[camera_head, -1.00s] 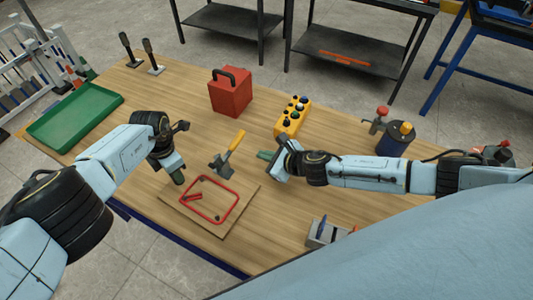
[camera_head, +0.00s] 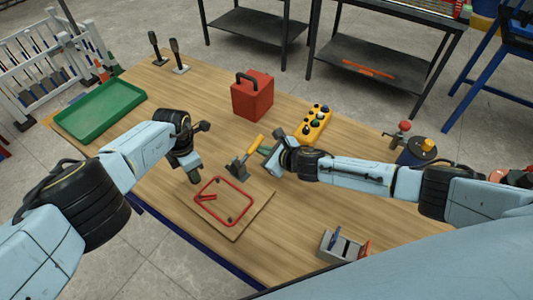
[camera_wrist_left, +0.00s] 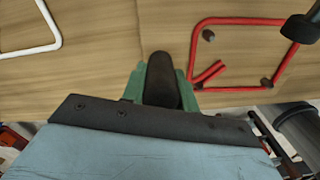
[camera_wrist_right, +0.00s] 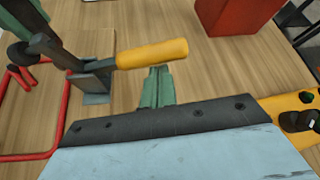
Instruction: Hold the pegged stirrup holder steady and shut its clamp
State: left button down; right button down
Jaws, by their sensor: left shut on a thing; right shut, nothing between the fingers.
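The holder is a wooden board (camera_head: 250,219) with a red bent stirrup (camera_head: 222,201) lying on it and dark pegs inside the stirrup's corners. A grey clamp (camera_head: 237,168) with a yellow handle (camera_head: 255,143) stands at its far edge, the handle raised at a slant. My left gripper (camera_head: 195,177) is at the board's left corner, its green fingers shut on a dark rounded knob (camera_wrist_left: 162,80). My right gripper (camera_head: 266,150) is shut and empty just right of the yellow handle. In the right wrist view its fingertips (camera_wrist_right: 157,75) are close to the handle (camera_wrist_right: 152,53); contact is unclear.
A red box (camera_head: 252,96) and a yellow button box (camera_head: 314,124) stand behind the clamp. A green tray (camera_head: 98,109) is at the left. A grey bin (camera_head: 341,246) sits at the front right.

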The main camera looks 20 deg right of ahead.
aim_at(257, 143)
jog(key=shift+a+r+n+h, duration=0.15)
jog(key=shift+r+n+h, duration=0.25)
jog(key=shift+r, duration=0.25)
dwell(0.5)
jog(key=shift+s+a+r+n+t+h, duration=0.2)
jog(key=shift+r+n+t+h, duration=0.1)
jog(key=shift+r+n+t, duration=0.2)
jog(key=shift+s+a+r+n+t+h, duration=0.15)
jog(key=shift+r+n+t+h, duration=0.2)
jog(key=shift+r, duration=0.2)
jog(key=s+a+r+n+t+h, duration=0.1)
jog(key=s+a+r+n+t, duration=0.1)
jog(key=s+a+r+n, duration=0.1)
jog(key=shift+s+a+r, duration=0.3)
jog(key=shift+a+r, duration=0.35)
jog(key=shift+a, duration=0.5)
jog(key=shift+a+h, duration=0.2)
jog(key=shift+h, duration=0.05)
